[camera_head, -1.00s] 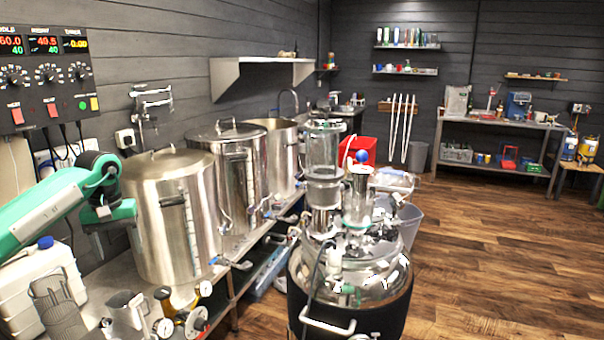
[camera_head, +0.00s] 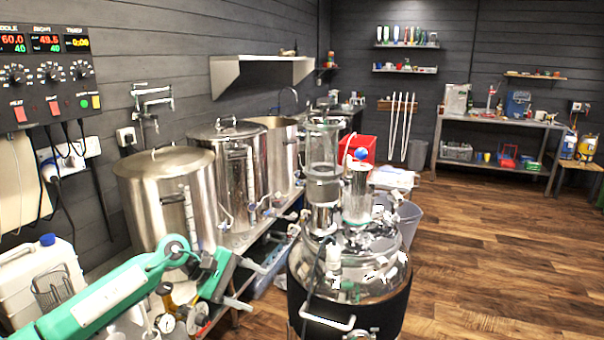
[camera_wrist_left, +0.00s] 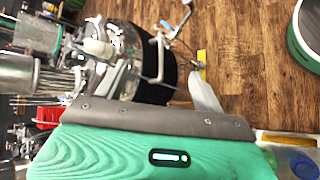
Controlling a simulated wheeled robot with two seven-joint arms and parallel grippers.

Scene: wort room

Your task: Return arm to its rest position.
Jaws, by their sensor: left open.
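My left arm (camera_head: 110,295) is green and white and comes in from the lower left of the head view, low over the bench. My left gripper (camera_head: 243,284) is at its end, pointing right past the bench's front edge, in front of the steel pots. Its two pale fingers are apart with nothing between them. In the left wrist view the gripper (camera_wrist_left: 150,65) also shows open and empty, with its green housing below and the steel fermenter beyond. My right gripper is not in view.
Several steel pots (camera_head: 165,195) stand on the bench behind my arm. The fermenter (camera_head: 350,290) with glass columns stands to the right of my gripper. A white jug (camera_head: 45,270) and a gauge assembly (camera_head: 165,322) are close to the arm. Open wooden floor (camera_head: 480,250) lies at right.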

